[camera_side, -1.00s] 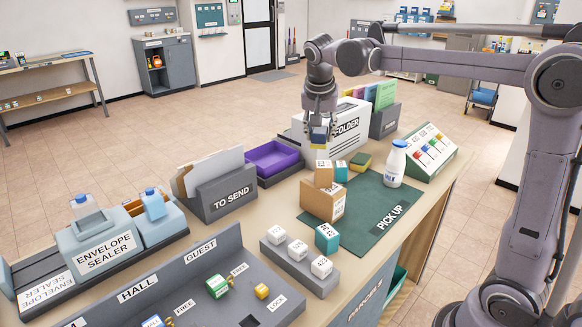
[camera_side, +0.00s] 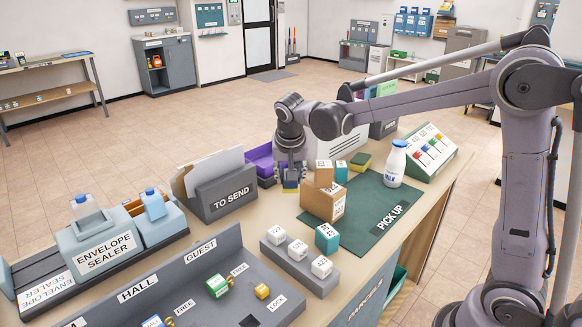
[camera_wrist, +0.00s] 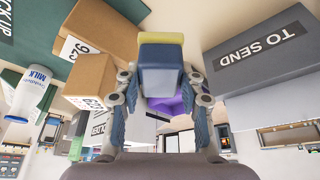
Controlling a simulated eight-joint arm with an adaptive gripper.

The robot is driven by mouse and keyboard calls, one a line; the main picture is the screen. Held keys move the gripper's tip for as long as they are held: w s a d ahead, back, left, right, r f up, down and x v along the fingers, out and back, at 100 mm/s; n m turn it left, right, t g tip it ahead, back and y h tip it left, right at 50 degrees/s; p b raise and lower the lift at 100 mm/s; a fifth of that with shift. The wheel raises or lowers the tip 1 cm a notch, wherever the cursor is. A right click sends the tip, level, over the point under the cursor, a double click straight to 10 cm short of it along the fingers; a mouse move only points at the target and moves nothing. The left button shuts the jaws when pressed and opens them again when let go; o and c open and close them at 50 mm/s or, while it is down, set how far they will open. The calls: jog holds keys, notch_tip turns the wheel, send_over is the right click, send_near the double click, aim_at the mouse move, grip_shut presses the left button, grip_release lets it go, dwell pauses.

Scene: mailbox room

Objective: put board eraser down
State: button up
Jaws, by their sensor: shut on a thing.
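The board eraser (camera_side: 290,184) is a small dark blue block with a yellow layer. In the wrist view it (camera_wrist: 162,54) sits between the fingers, its yellow side facing away from the camera. My gripper (camera_side: 290,174) is shut on it, with a finger on each side, as the wrist view also shows (camera_wrist: 162,82). The eraser is low over the wooden tabletop (camera_side: 262,212), between the TO SEND holder and the brown carton. I cannot tell whether it touches the table.
The grey TO SEND holder (camera_side: 228,192) stands left and the purple tray (camera_side: 262,160) behind. Brown cartons (camera_side: 322,202) stand close on the right, on the green PICK UP mat (camera_side: 368,215). A milk bottle (camera_side: 395,164) stands farther right. Bare tabletop lies in front.

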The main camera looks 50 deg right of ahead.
jog(key=shift+f, duration=0.4)
send_over(251, 228)
jog(key=s+a, duration=0.1)
notch_tip(251, 228, down, 7)
jog(key=shift+r, duration=0.1)
jog(key=shift+a+f, duration=0.1)
jog(key=shift+f, duration=2)
jog(key=shift+f, duration=0.1)
jog(key=o, duration=1.2)
jog(key=shift+c, duration=0.2)
